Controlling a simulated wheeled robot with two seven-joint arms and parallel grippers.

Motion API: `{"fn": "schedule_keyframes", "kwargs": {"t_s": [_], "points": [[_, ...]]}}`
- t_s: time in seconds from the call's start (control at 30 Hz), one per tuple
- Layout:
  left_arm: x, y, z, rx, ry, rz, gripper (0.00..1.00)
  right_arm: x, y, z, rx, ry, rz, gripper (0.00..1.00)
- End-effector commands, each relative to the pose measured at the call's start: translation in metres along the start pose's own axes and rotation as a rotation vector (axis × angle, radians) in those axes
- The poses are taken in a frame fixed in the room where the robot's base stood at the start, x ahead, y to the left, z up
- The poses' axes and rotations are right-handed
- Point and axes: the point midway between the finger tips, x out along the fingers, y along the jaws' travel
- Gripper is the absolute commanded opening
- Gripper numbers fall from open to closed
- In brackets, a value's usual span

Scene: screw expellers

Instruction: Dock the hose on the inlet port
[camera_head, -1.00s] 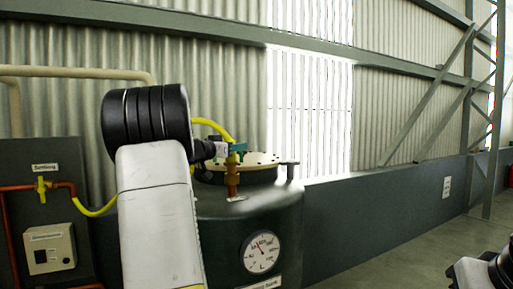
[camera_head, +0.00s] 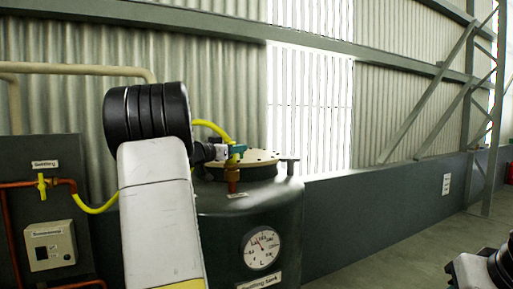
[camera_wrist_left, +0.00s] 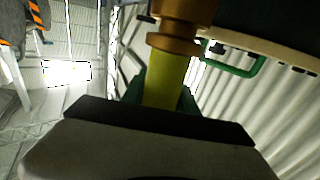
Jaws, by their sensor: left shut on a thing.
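The yellow hose (camera_head: 209,125) runs from the valve on the left panel, passes behind my left arm and arches down to my left gripper (camera_head: 235,152). The gripper's green fingers are shut on the hose close to its end. The copper-coloured inlet port (camera_head: 233,175) stands upright on the dark tank's top, directly below the gripped end. In the left wrist view the yellow hose (camera_wrist_left: 168,80) lies between the fingers and meets a brass collar (camera_wrist_left: 175,43). Whether the hose is fully seated cannot be told. My right gripper's fingers are out of view.
The dark tank (camera_head: 220,222) has a pale bolted lid (camera_head: 262,158) and a round gauge (camera_head: 261,248). The valve panel (camera_head: 20,150) with copper pipes stands at left. A low dark wall (camera_head: 370,197) runs behind. Open floor lies at right.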

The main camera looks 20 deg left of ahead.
Motion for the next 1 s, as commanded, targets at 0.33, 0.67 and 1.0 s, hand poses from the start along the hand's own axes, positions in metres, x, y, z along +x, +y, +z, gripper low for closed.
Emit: {"fn": "schedule_keyframes", "kwargs": {"t_s": [0.33,0.67,1.0], "points": [[-0.0002,0.0000,0.0053,-0.001,0.001,0.000,0.00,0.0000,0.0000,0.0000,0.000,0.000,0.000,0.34],[-0.0001,0.0001,0.0053,0.000,0.001,0.000,0.44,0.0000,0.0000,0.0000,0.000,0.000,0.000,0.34],[-0.0057,-0.0004,0.0063,-0.001,-0.001,-0.001,0.44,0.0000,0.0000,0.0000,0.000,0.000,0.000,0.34]]}}
